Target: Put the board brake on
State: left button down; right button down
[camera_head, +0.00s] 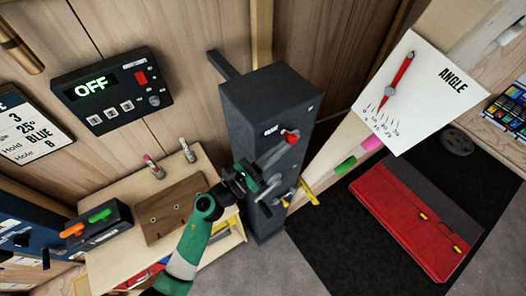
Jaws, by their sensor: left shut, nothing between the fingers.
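A tall dark grey box (265,100) stands in the middle of the head view, with a small white label too small to read surely. A lever with a red knob (290,136) sits on its front face beneath the label, and a grey bar slants down-left from near the knob. My left gripper (250,181) is shut and empty, just in front of the box's left front side, below and left of the red knob. It hides part of the box's face. I cannot tell whether it touches the box. My right gripper is not in view.
A control panel (112,88) reading OFF is on the wooden wall. A wooden table (185,160) stands left of the box. A white ANGLE gauge (406,95) with a red pointer is on the right, above a red and grey pad (415,215) on a black mat (330,240).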

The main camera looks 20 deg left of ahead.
aim_at(294, 139)
pick_arm(q)
jog(key=r, duration=0.1)
jog(key=w+d+r, duration=0.1)
jog(key=w+r, duration=0.1)
jog(key=shift+d+p, duration=0.25)
jog(key=shift+p, duration=0.05)
jog(key=shift+w+d+r, duration=0.35)
jog(key=shift+w, duration=0.2)
jog(key=shift+w+d+r, duration=0.3)
jog(key=shift+w+r, duration=0.05)
jog(key=shift+w, duration=0.15)
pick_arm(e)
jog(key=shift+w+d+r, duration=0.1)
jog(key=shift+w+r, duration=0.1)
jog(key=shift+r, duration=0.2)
pick_arm(q)
jog(key=shift+s, duration=0.15)
